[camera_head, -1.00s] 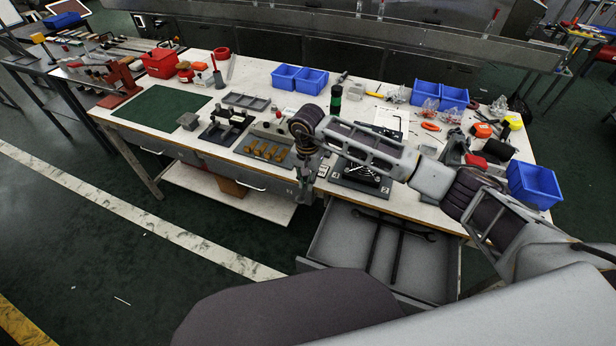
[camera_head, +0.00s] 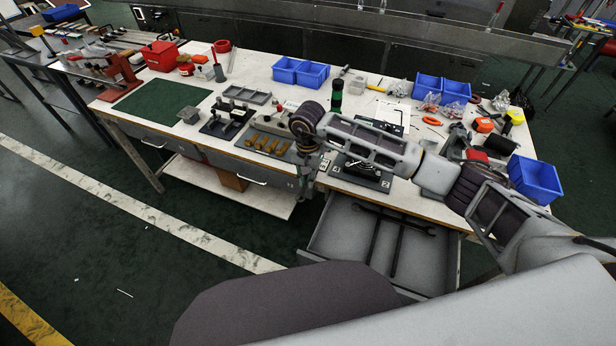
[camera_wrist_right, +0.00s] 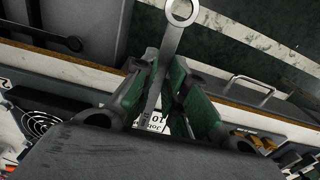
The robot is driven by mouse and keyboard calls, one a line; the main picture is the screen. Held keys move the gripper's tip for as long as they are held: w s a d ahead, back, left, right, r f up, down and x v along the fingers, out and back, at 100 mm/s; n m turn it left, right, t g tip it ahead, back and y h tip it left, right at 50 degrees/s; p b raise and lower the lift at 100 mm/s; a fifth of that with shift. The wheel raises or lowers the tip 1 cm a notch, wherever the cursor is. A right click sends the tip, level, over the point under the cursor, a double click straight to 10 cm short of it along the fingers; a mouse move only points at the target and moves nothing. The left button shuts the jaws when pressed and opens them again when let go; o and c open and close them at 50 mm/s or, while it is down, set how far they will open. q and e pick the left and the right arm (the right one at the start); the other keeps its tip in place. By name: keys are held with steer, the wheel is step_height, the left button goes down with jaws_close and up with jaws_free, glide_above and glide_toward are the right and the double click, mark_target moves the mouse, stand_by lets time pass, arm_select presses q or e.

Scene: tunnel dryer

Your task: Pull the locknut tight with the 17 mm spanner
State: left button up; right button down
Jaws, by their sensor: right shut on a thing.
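My right gripper (camera_head: 305,186) is at the bench's front edge, above the left end of the open drawer. In the right wrist view the right gripper (camera_wrist_right: 166,100) has its green-padded fingers shut on the shank of a grey spanner (camera_wrist_right: 171,45). The spanner's ring end points away from the fingers, over the floor past the bench edge. I cannot make out the locknut. A dark fixture (camera_head: 224,124) and a grey plate with several brass pieces (camera_head: 270,143) stand left of the gripper. My left gripper is not in view.
The open drawer (camera_head: 420,262) holds long dark spanners. A green mat (camera_head: 160,103) is clear. Blue bins (camera_head: 300,72) and a dark green bottle (camera_head: 336,95) stand further back.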

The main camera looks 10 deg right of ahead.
steer(key=shift+r+p, duration=1)
steer(key=shift+r, duration=2)
